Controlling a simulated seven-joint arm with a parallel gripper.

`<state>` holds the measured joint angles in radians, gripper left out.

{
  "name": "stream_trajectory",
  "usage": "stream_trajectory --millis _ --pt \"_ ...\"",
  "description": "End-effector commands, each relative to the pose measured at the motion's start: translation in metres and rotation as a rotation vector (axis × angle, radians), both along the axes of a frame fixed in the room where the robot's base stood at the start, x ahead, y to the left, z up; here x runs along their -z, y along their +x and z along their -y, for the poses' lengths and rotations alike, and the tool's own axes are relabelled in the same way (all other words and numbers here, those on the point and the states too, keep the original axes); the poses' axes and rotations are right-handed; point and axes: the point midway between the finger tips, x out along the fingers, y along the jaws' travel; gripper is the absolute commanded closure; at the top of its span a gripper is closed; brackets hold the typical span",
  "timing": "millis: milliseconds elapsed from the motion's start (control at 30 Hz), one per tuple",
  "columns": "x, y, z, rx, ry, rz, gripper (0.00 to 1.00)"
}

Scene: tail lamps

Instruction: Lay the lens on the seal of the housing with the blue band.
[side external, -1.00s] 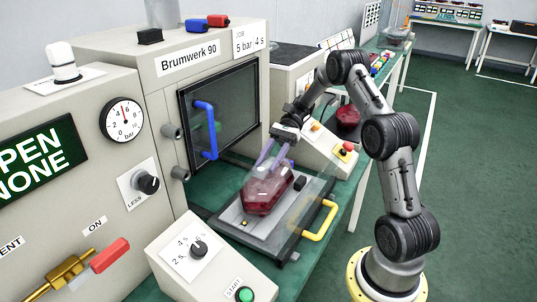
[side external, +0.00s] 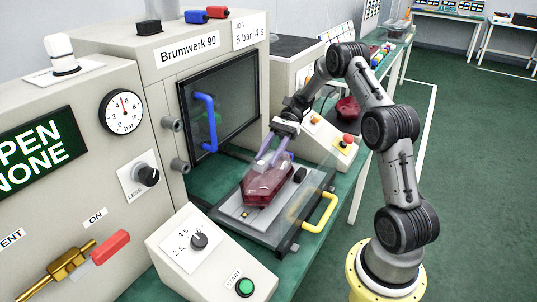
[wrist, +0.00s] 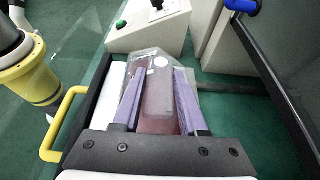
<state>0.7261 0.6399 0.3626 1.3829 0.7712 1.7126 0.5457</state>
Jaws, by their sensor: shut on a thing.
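My gripper (side external: 271,161) points down with its purple fingers shut on a see-through lens (wrist: 150,60). In the wrist view the gripper (wrist: 158,90) has one finger along each side of the lens. A red body (side external: 264,195) sits on the grey plate of the machine's drawer, directly under my fingers. The pale lens overlaps its top, and I cannot tell whether they touch. No blue band or seal can be made out.
The drawer has a yellow handle (side external: 322,212) in front. The press door (side external: 240,105) with its blue handle (side external: 206,122) stands behind. A start box (side external: 210,255) is at the near side. Another red part (side external: 347,107) lies beyond the arm.

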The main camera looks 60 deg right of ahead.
Motion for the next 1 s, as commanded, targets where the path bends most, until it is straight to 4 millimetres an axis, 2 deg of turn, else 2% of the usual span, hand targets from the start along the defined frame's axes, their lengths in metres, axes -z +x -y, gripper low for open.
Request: stream_trajectory --millis 700,733,900,1000 --pt "0.023 0.0 0.0 0.0 0.0 0.0 1.0" --pt "0.023 0.0 0.0 0.0 0.0 0.0 0.56" --pt "0.023 0.0 0.0 0.0 0.0 0.001 0.26" --pt "0.023 0.0 0.0 0.0 0.0 0.0 0.23"
